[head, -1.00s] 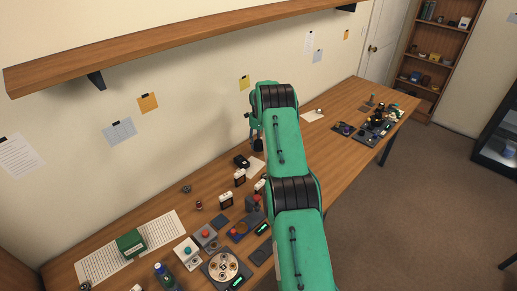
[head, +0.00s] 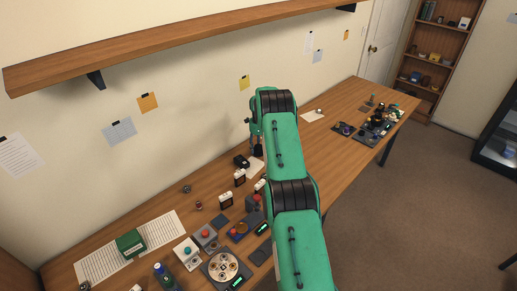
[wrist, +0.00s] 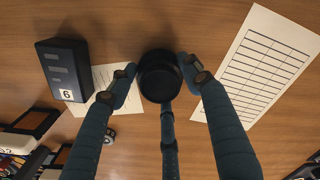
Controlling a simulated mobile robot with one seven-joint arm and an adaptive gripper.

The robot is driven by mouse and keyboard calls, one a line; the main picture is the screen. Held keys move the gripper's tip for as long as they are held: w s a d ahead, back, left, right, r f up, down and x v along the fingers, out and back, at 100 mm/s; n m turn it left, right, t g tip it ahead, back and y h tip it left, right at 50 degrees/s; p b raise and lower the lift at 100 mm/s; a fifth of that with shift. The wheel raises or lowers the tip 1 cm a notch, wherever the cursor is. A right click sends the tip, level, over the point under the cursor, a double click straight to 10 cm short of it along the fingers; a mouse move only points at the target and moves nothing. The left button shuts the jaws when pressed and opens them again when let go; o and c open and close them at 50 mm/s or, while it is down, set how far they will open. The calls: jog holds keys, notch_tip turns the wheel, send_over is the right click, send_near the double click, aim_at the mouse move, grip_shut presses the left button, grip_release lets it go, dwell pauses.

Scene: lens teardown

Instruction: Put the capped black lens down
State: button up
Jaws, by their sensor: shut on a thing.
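The capped black lens (wrist: 159,76) is in the middle of the wrist view, seen end-on as a dark round shape. My gripper (wrist: 160,78) is shut on it, with fingers at its left and right sides and a third one below it. The lens is over the bare wood of the table beside a small white paper (wrist: 103,77). I cannot tell whether it touches the table. In the head view my arm mostly hides the gripper, and a dark piece of the lens (head: 258,151) shows beside the arm.
A dark box marked 6 (wrist: 62,68) stands left of the lens in the wrist view. A sheet with a printed grid (wrist: 266,65) lies to the right. The crowded near end of the table holds a round plate (head: 224,267) and a green box (head: 130,243).

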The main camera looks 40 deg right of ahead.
aim_at(258, 146)
jog(key=shift+f, duration=0.15)
jog(key=o, duration=1.4)
jog(key=shift+c, duration=0.2)
notch_tip(258, 146, up, 12)
jog(key=shift+p, duration=0.45)
jog(key=shift+r, duration=0.2)
